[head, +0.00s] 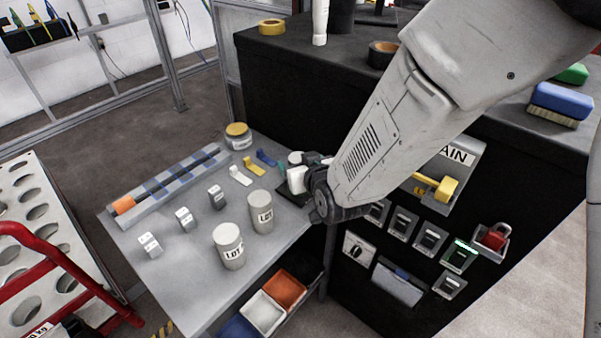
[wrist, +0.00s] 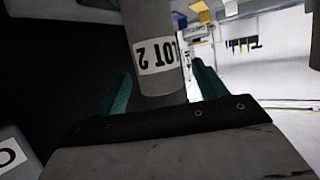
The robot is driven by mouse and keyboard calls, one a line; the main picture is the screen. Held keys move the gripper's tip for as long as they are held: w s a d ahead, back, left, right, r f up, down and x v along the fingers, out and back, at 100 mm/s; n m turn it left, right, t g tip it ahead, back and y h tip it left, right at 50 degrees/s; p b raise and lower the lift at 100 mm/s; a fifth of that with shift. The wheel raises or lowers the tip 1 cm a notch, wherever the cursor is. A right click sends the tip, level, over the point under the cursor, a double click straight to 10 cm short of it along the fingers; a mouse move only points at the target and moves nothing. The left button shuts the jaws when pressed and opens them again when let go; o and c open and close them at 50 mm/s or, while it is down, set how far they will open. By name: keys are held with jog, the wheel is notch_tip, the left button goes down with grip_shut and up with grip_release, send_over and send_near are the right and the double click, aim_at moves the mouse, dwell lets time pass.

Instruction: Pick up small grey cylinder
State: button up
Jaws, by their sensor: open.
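A small grey cylinder (wrist: 155,45) with a white "LOT 2" label fills the middle of the wrist view, its label upside down there. My gripper (wrist: 160,85) is open, with one teal finger on each side of the cylinder. I cannot tell whether either finger touches it. In the head view my gripper (head: 289,166) is over the far right part of the grey table, largely hidden by my arm. A pale round top (head: 295,157) shows beside it, probably the same cylinder. Two larger grey cylinders labelled "LOT", one nearer (head: 229,246) and one farther (head: 261,212), stand upright on the table.
Several small labelled blocks (head: 184,219), a yellow bracket (head: 253,167) and a yellow-lidded jar (head: 238,136) share the grey table (head: 185,272). The black cabinet (head: 285,95) rises close behind my gripper.

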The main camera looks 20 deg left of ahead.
jog(key=shift+x, duration=1.5)
jog(key=shift+r, duration=0.1)
jog(key=c, duration=1.5)
jog(key=shift+r, duration=0.1)
